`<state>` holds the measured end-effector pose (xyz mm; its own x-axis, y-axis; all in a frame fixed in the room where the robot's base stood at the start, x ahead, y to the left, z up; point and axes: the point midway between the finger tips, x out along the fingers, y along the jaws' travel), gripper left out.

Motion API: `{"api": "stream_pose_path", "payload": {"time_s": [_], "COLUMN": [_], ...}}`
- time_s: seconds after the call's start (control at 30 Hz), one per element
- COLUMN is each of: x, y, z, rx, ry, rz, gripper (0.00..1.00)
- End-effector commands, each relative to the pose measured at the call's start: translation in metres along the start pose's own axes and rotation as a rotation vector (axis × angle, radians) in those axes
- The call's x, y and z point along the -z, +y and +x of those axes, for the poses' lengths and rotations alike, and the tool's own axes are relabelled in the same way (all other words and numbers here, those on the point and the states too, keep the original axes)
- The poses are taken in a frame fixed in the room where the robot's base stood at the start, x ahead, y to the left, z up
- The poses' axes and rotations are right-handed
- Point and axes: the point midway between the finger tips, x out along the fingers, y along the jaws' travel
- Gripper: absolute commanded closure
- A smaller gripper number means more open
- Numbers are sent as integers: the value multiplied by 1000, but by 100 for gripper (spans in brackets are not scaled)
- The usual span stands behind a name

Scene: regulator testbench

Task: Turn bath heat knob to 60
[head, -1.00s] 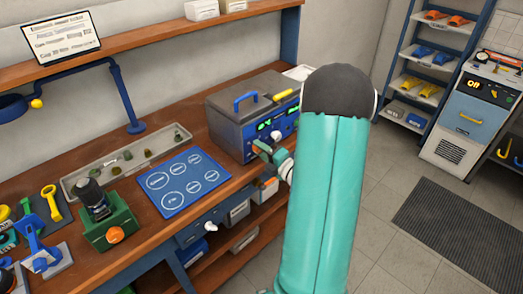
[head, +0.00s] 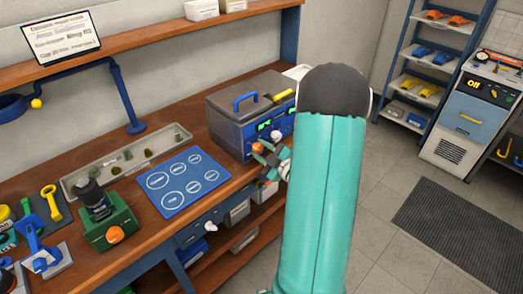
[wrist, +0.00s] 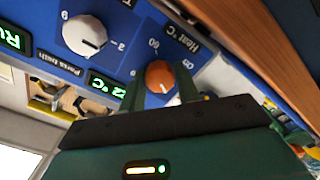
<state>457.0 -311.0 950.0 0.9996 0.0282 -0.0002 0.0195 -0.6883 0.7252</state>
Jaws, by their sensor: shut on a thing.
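The parts bath (head: 228,128) is a grey box with a blue front panel on the bench. Its heat knob (wrist: 158,76) is orange, under a "Heat °C" label with a "60" mark by it in the wrist view. My gripper (wrist: 160,82) is shut on the knob, with one green finger on each side. It also shows in the head view (head: 266,151), at the bath's front. A green display (wrist: 107,85) beside the knob is partly hidden by a finger, so its full reading cannot be told.
A white knob (wrist: 84,35) sits on the same panel beside the heat knob. A blue mat (head: 182,206) and a grey tray (head: 75,184) lie on the bench left of the bath. Open floor (head: 385,240) lies to the right.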

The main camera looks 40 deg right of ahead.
Motion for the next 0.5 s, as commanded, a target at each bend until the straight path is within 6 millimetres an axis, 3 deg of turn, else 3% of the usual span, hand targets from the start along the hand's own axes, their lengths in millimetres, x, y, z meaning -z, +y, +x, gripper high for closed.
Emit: {"api": "stream_pose_path", "payload": {"time_s": [0.5], "x": [0], "y": [-1], "z": [0], "rx": [1], "ry": [0], "rz": [489], "gripper": [91]}}
